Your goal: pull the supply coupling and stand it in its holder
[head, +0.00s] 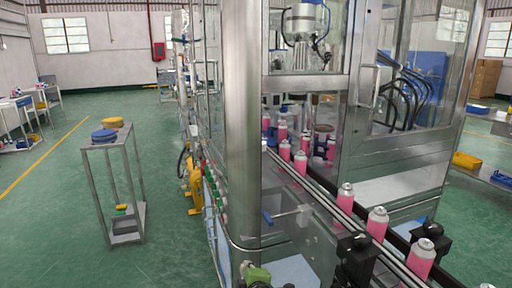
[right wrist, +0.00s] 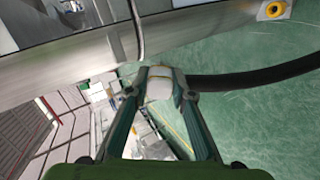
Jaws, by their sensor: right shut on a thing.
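In the right wrist view, my right gripper (right wrist: 160,93) is shut on a pale grey-white coupling (right wrist: 159,81), which lies between the two fingertips. A black hose (right wrist: 250,80) runs from the coupling's right side to the right edge of that view. The coupling appears clear of the machine's metal edge above it in the picture, though the exact gap is hard to judge. A yellow round fitting (right wrist: 272,10) with a dark centre is at the upper right; I cannot tell whether it is the holder. My left gripper is in neither view.
A small metal stand (head: 113,145) with blue and yellow discs is at the left. Green floor (head: 60,225) around it is clear.

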